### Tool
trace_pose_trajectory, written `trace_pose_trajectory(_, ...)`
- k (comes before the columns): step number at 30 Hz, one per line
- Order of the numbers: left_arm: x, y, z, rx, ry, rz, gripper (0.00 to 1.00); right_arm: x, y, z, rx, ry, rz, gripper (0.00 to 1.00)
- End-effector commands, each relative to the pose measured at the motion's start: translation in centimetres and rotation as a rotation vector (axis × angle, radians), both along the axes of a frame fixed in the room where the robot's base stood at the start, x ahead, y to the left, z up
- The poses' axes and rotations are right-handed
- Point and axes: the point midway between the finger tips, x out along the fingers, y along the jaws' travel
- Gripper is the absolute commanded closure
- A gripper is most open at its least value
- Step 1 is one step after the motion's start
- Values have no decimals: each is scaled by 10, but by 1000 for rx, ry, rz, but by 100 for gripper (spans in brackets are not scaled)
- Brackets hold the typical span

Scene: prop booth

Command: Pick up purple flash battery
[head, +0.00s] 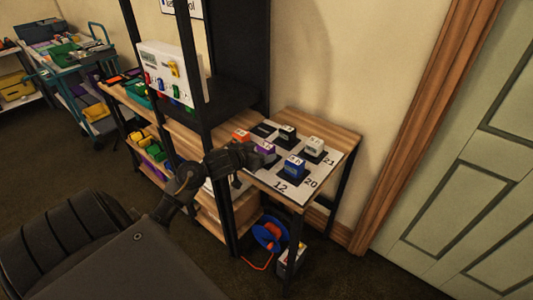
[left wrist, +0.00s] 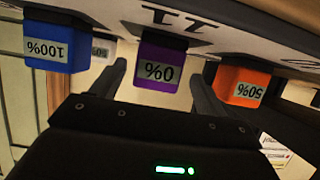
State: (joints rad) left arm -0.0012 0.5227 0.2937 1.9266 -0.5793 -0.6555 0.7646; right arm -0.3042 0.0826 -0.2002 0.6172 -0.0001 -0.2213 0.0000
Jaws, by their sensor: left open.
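The purple flash battery (head: 266,147) stands on the numbered white mat on the small wooden table in the head view, partly hidden by my left gripper (head: 251,160). In the left wrist view, which looks upside down, the purple battery (left wrist: 161,50) carries a 0% label and sits between and beyond the two fingertips of my left gripper (left wrist: 160,78). The jaws are open, with a gap on both sides of the battery, and nothing is held. My right gripper is not in view.
Black shelf posts (head: 216,130) rise beside my arm. A blue cable reel (head: 269,233) is below the table.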

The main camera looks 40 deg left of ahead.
Motion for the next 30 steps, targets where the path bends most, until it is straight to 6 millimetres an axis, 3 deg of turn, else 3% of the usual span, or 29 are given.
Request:
trace_pose_trajectory(4, 8, -1, -3, -1, -1, 0, 25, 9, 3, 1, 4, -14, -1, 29)
trace_pose_trajectory(12, 42, -2, -18, -1, 0, 2, 25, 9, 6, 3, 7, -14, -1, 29)
trace_pose_trajectory(21, 47, -1, -21, 2, 0, 1, 25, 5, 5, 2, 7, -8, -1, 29)
trace_pose_trajectory(30, 47, -2, -21, 1, 0, 1, 62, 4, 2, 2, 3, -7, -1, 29)
